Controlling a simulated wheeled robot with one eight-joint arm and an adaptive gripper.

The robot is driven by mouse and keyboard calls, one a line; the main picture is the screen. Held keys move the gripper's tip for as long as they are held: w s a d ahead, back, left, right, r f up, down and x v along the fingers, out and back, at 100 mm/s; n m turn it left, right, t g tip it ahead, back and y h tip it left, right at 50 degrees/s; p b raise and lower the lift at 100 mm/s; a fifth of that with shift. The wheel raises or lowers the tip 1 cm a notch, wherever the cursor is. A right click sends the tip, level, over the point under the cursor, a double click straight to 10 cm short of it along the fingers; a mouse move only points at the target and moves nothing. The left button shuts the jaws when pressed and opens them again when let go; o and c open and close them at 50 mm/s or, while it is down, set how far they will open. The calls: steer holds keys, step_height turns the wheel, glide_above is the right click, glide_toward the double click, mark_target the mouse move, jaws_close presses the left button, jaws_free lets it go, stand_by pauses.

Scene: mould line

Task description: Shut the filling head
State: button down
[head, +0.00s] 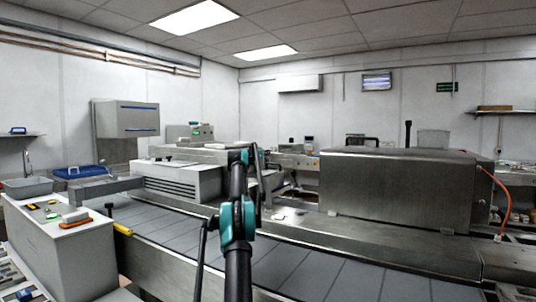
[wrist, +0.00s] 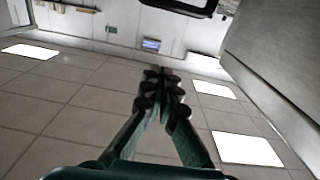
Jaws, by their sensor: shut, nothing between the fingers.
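A large brushed-steel box (head: 395,185) stands over the belt line at the right in the head view. It looks like the filling head, and a black upright lever (head: 407,133) shows at its top. Whether its lid or any valve is open I cannot tell. My gripper (wrist: 162,88) is shut and empty in the wrist view, with its fingertips together in mid-air, touching nothing visible. A grey metal face (wrist: 285,55) fills the right of that view; which machine it belongs to is unclear. In the head view my own arm hides the gripper.
A belt of grey plates (head: 300,268) runs across the front. A white louvred unit (head: 178,180) stands behind it at the left. A grey cabinet (head: 65,255) with small items on top is at the front left. A red hose (head: 497,190) hangs at the right.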

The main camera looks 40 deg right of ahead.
steer(key=v, duration=0.6)
steer(key=shift+s+a, duration=0.1)
